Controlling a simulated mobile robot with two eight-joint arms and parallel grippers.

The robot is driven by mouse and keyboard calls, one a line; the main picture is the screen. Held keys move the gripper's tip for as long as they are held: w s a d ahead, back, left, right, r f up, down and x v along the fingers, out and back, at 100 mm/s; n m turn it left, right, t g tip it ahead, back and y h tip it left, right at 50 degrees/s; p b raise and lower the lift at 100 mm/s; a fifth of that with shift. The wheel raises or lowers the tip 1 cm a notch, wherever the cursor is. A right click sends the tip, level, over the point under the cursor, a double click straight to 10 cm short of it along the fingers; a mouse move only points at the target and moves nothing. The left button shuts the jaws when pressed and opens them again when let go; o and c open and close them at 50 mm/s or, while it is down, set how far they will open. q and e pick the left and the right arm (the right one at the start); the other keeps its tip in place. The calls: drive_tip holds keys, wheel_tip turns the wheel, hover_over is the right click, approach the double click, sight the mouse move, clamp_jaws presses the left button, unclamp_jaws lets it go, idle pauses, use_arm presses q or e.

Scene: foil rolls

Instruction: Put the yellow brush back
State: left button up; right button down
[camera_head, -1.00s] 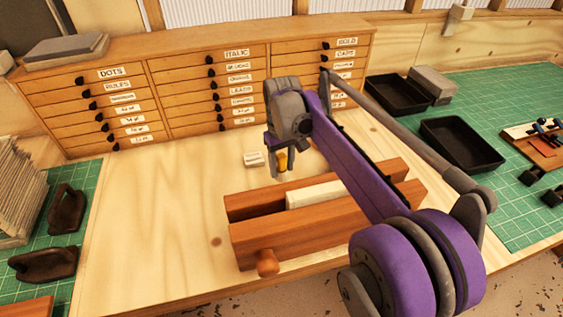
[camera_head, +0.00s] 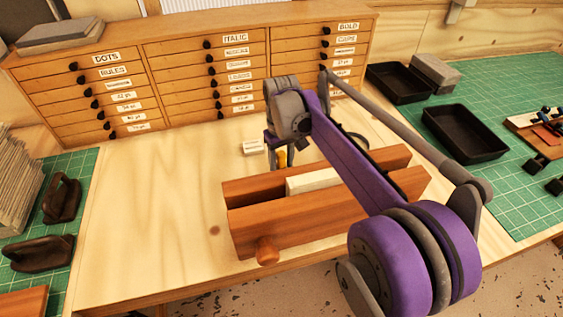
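A small yellow piece (camera_head: 282,158), which looks like part of the yellow brush, shows at the fingers of my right gripper (camera_head: 280,160). The rest of the brush is hidden. The gripper points down just behind the wooden clamp-like block (camera_head: 245,230) on the bench, and I cannot tell whether its fingers are closed on the yellow piece or only around it. The brush's place is not clear to see. My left gripper is out of view.
A pale bar (camera_head: 312,181) sits in the wooden block. A small white labelled piece (camera_head: 253,147) lies behind the gripper, before the drawer cabinet (camera_head: 170,60). Black trays (camera_head: 463,135) stand on the right green mat. Dark iron-like tools (camera_head: 62,200) lie left.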

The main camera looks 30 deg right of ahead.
sight(282, 153)
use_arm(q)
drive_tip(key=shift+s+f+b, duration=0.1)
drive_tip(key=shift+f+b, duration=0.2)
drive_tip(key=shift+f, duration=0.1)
use_arm(e)
drive_tip(key=shift+f, duration=0.65)
idle(0.4)
unclamp_jaws()
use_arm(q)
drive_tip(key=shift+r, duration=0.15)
use_arm(e)
drive_tip(key=shift+r, duration=0.15)
idle(0.5)
drive_tip(key=shift+r+p, duration=1.55)
drive_tip(key=shift+r, duration=1)
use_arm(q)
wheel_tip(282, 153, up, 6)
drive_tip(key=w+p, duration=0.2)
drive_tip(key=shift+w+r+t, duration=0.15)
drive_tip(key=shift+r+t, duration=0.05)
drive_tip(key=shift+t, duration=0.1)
use_arm(e)
drive_tip(key=shift+r, duration=1.8)
